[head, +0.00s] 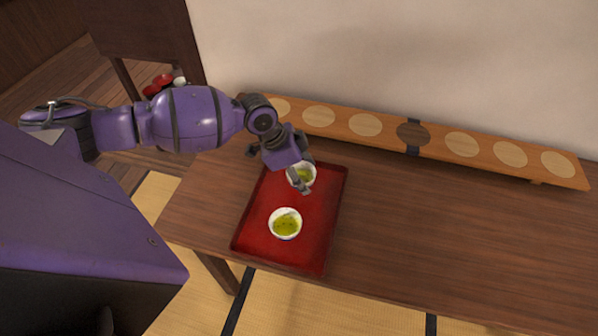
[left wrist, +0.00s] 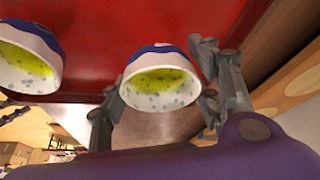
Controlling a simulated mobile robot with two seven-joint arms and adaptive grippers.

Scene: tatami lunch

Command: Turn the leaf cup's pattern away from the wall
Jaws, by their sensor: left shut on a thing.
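Two white cups with blue markings and green tea stand on a red tray (head: 328,215). My left gripper (head: 303,176) is shut on the rear cup (head: 299,180), with a finger on either side of it. In the left wrist view this cup (left wrist: 160,85) sits between the gripper's fingers (left wrist: 158,100), with speckles inside and a little blue showing outside. The front cup (head: 285,224) stands free on the tray; it also shows at the left of the left wrist view (left wrist: 30,62). I cannot tell which cup bears the leaf pattern. My right gripper is not in view.
The tray lies on a dark wooden table (head: 430,225). A long wooden board (head: 340,123) with several round pale spots and one dark one runs along the wall (head: 400,50) behind. The table right of the tray is clear. Red items (head: 157,85) lie beyond the table's left end.

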